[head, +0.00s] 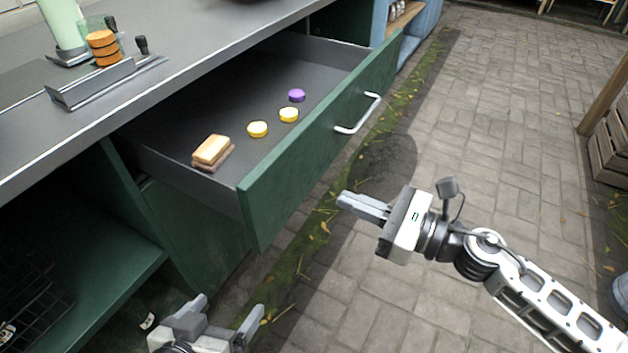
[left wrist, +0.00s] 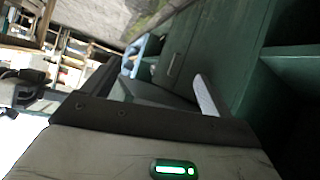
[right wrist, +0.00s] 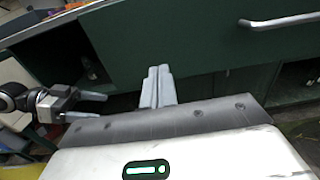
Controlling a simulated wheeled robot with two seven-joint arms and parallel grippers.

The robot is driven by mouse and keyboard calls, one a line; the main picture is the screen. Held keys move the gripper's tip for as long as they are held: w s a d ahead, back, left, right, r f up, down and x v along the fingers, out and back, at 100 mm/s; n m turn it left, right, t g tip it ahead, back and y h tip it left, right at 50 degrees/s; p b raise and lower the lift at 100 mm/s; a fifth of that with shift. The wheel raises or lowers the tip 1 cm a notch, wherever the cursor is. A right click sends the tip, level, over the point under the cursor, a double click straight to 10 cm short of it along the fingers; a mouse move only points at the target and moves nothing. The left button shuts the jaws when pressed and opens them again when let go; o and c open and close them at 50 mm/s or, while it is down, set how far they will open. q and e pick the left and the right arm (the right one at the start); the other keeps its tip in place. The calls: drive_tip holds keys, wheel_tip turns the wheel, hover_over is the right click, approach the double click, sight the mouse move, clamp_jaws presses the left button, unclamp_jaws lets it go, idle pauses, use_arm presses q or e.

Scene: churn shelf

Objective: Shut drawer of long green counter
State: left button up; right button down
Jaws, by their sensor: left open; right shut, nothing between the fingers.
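The long green counter (head: 135,75) has a grey top. Its drawer (head: 310,150) is pulled far out, with a green front and a silver bar handle (head: 358,113). My right gripper (head: 342,199) is shut and empty, in front of the drawer front and below the handle, apart from it in the head view. The right wrist view shows its closed fingers (right wrist: 158,86) before the green drawer front (right wrist: 190,40), with the handle (right wrist: 280,20) at upper right. My left gripper (head: 228,318) is open and empty, low beside the counter's lower left part.
In the drawer lie a sandwich-like block (head: 212,151), two yellow discs (head: 258,129) and a purple disc (head: 297,95). An open shelf (head: 90,290) is at lower left. A wooden crate (head: 612,145) stands right. The paved floor (head: 500,130) between is clear.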

sight(297, 180)
drive_tip(key=p+x, duration=0.1)
drive_tip(key=x, duration=0.6)
use_arm(q)
drive_tip(key=r, duration=0.2)
drive_tip(key=shift+s+a+r+t, duration=0.1)
drive_tip(key=shift+a+r+t, duration=0.2)
drive_tip(key=shift+r, duration=0.1)
use_arm(e)
drive_tip(key=shift+w+a, duration=0.2)
drive_tip(key=shift+a, duration=0.05)
